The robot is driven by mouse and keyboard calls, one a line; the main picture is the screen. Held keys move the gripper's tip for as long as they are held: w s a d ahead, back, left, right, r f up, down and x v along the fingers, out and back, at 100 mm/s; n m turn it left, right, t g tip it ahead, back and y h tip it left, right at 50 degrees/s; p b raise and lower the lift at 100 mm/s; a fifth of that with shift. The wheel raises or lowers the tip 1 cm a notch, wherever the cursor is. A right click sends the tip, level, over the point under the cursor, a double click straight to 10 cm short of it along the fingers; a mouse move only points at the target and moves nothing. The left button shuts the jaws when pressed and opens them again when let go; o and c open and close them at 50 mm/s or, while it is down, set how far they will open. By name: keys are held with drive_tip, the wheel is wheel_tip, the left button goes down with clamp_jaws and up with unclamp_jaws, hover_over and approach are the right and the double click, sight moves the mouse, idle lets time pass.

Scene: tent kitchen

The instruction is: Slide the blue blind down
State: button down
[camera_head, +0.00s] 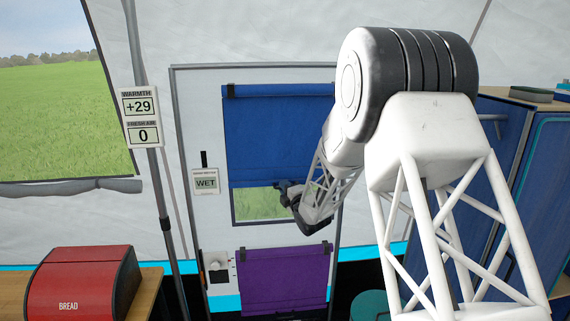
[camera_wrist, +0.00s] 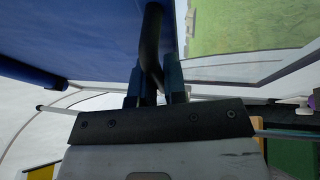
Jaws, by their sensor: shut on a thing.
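The blue blind (camera_head: 265,130) hangs over the upper window of the door panel in the head view. Its lower edge is low in the window, with a strip of green field showing beneath it. My gripper (camera_head: 287,190) is at the right part of that lower edge. In the wrist view, my gripper (camera_wrist: 158,90) is shut on a dark curved handle (camera_wrist: 151,45) beside the blue cloth (camera_wrist: 60,35). The exact contact between the fingers and handle is partly hidden. My arm covers the area right of the window.
A purple blind (camera_head: 284,280) hangs below on the same panel. A "WET" sign (camera_head: 205,182) is left of the window. A pole with a warmth and fresh air display (camera_head: 141,118) stands further left. A red bread box (camera_head: 82,284) is at lower left; blue cabinets (camera_head: 545,190) stand right.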

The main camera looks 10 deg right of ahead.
wheel_tip(320, 180, down, 23)
drive_tip(key=shift+f, duration=0.15)
drive_tip(key=c, duration=1.4)
unclamp_jaws()
drive_tip(key=shift+f, duration=0.1)
drive_tip(key=shift+o, duration=1.1)
drive_tip(key=v, duration=0.8)
drive_tip(key=shift+w, duration=0.1)
